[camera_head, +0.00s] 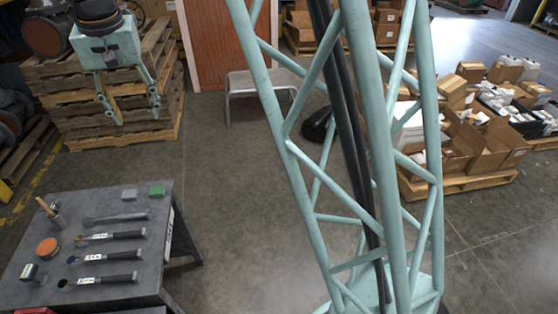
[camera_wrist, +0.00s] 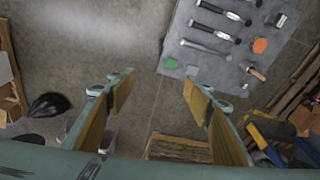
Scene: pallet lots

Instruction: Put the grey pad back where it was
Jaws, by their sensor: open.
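The small grey pad (camera_head: 129,193) lies on the dark table (camera_head: 150,280) near its far edge. A small green pad (camera_head: 157,190) lies to its right, close to the far right corner. In the wrist view the green pad (camera_wrist: 171,64) shows at the table corner, and the grey pad (camera_wrist: 192,70) shows faintly beside it. My gripper (camera_head: 136,118) hangs above and beyond the table, in front of the stacked pallets. Its fingers are wide apart with nothing between them, as the wrist view shows (camera_wrist: 158,84).
Several black-handled tools (camera_head: 110,236) lie in a row on the table. An orange round tin (camera_head: 47,247), a brush (camera_head: 51,211) and a small dark box (camera_head: 30,273) are at its left. Stacked pallets (camera_head: 110,98) stand behind. Open floor lies right of the table.

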